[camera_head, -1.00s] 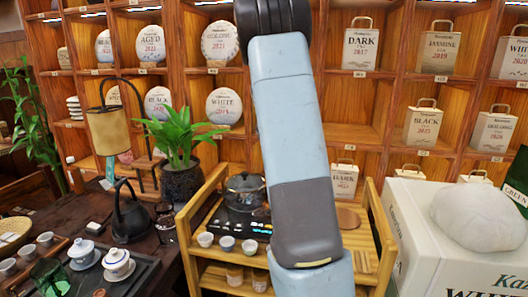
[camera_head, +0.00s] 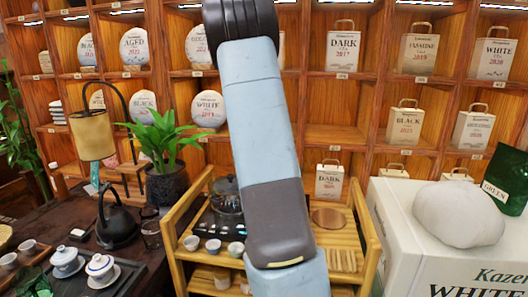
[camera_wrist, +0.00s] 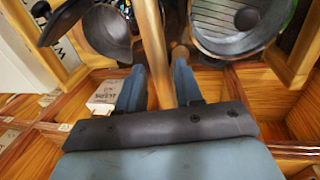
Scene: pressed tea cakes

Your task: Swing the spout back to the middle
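The wrist view shows the two blue fingers of my gripper (camera_wrist: 160,88) apart, with a light wooden bar (camera_wrist: 153,45) running between them. I cannot tell whether they touch the bar. A dark round vessel (camera_wrist: 105,32) is beyond the fingers on the left, and a dark pot with a ridged inside (camera_wrist: 235,22) is on the right. I cannot clearly make out the spout in either view. In the head view my arm hides my gripper and the middle of the wooden tea cart (camera_head: 176,240).
The cart holds a dark glass pot (camera_head: 226,196) and several small cups (camera_head: 213,246). A white box (camera_head: 405,235) with a pale lump on top stands to the right. A dark table with a black kettle (camera_head: 117,222) and a plant (camera_head: 165,150) are left. Shelves of tea packages (camera_head: 343,48) stand behind.

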